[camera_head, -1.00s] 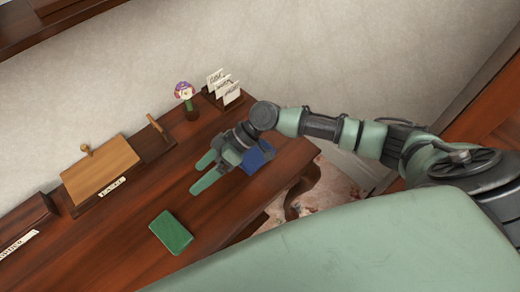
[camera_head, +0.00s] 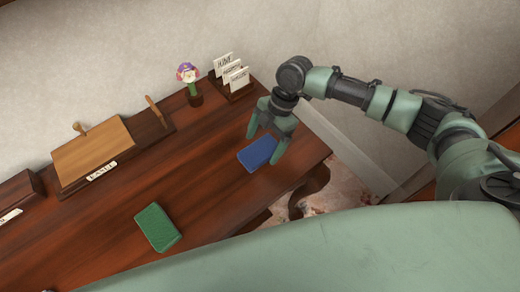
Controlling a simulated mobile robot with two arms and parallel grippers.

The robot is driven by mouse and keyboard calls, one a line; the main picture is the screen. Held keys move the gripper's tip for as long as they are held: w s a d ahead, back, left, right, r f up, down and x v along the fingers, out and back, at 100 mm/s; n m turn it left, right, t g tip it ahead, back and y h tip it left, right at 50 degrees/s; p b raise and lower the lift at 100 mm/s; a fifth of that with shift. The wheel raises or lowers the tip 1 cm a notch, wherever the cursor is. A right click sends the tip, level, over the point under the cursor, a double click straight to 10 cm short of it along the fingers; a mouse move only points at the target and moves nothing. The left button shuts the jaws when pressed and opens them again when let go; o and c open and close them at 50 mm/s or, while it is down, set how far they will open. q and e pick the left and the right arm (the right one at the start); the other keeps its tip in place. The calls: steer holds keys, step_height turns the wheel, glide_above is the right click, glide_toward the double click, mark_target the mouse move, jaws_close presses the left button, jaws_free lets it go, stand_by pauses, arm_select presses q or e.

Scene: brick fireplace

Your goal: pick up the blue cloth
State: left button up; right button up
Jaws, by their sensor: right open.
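The blue cloth (camera_head: 256,154) is a small folded rectangle lying flat near the right end of the wooden table. My right gripper (camera_head: 264,150) is open and points down, with its two green fingers on either side of the cloth's upper right part. I cannot tell whether the fingers touch the cloth. My left gripper is not in view.
A green folded cloth (camera_head: 157,227) lies on the table (camera_head: 200,175) to the left. A wooden box labelled EASEL (camera_head: 95,152) is at the back left.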

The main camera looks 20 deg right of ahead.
steer(key=shift+x, duration=1.15)
steer(key=c, duration=1.4)
steer(key=shift+c, duration=0.2)
